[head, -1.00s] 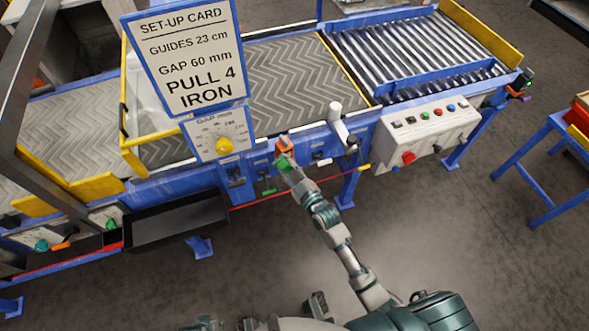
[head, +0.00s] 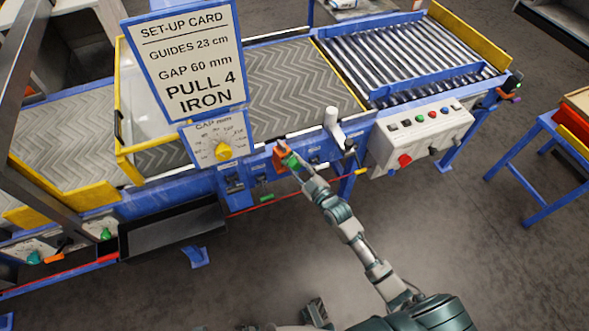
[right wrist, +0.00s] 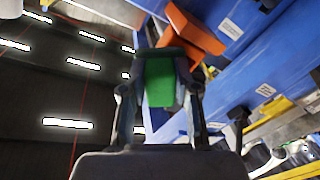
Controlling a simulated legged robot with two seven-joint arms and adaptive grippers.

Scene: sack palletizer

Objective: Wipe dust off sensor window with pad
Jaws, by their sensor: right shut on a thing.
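My right gripper (head: 292,164) is at the front of the blue conveyor frame, shut on a small green pad (head: 289,160). In the right wrist view the green pad (right wrist: 160,82) sits between the fingers. An orange housing (head: 279,158), perhaps the sensor's, is on the frame just left of the pad. In the right wrist view this orange part (right wrist: 188,32) lies just beyond the fingertips. I cannot tell whether pad and housing touch. No sensor window or dust can be made out. Dark parts at the bottom edge of the head view may be my left gripper (head: 317,310); its jaw state is unclear.
A set-up card (head: 188,60) and a gap dial (head: 222,150) stand left of the housing. A white handle (head: 332,118) and a control box (head: 420,135) with buttons are to the right. A black tray (head: 170,228) hangs at lower left. The floor in front is clear.

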